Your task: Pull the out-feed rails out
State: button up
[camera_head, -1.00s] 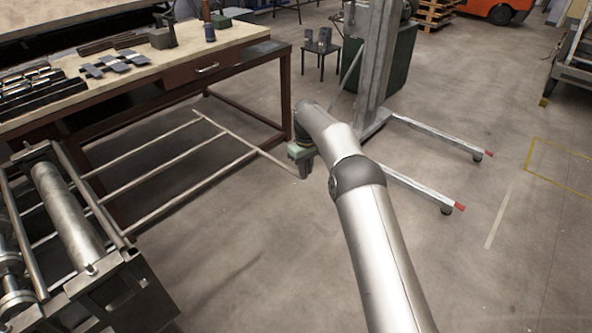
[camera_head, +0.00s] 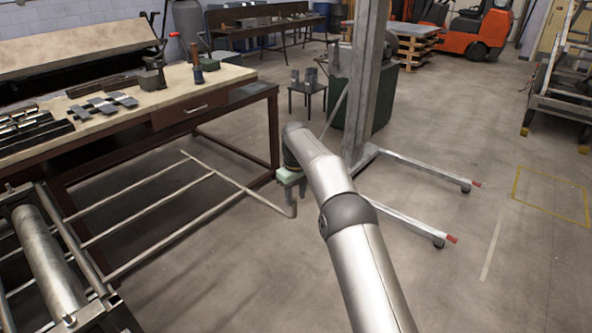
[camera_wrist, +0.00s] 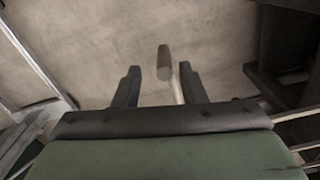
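The out-feed rails (camera_head: 150,194) are several thin grey bars running from the roller machine at the left, low above the floor. A cross bar (camera_head: 236,185) joins their outer ends and finishes in a short upturned handle (camera_head: 294,207). My gripper (camera_head: 291,193) points down close to this handle in the head view. In the wrist view my gripper (camera_wrist: 159,86) is open, with two dark fingers apart. The rounded handle end (camera_wrist: 164,62) shows in line with the gap between them. No contact is visible, and I cannot tell its depth relative to the fingertips.
The roller machine (camera_head: 50,265) stands at the lower left. A workbench (camera_head: 110,150) with tools stands behind the rails. A lifting stand (camera_head: 364,90) with floor legs is just beyond my gripper. The floor (camera_head: 240,280) in front of the rails is clear.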

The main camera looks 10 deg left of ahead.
notch_tip(320, 180, up, 12)
jog(key=p, duration=0.5)
jog(key=shift+r, duration=0.25)
jog(key=s+d+r+m, duration=0.2)
jog(key=s+d+r, duration=0.2)
jog(key=d+r, duration=0.3)
jog(key=s+d+r+m+b, duration=0.2)
jog(key=s+d+r+m, duration=0.1)
jog(key=s+d, duration=0.9)
jog(key=s+d+f+m, duration=0.1)
jog(key=s+f, duration=0.3)
jog(key=s, duration=0.6)
jog(key=s+d+f+m+b, duration=0.1)
jog(key=s+d+f+m, duration=0.1)
jog(key=s, duration=0.8)
jog(key=s+d+f+m+t, duration=0.1)
jog(key=s+d+f, duration=0.2)
jog(key=s, duration=0.6)
notch_tip(320, 180, down, 3)
jog(key=shift+s+r, duration=0.15)
jog(key=shift+s, duration=0.25)
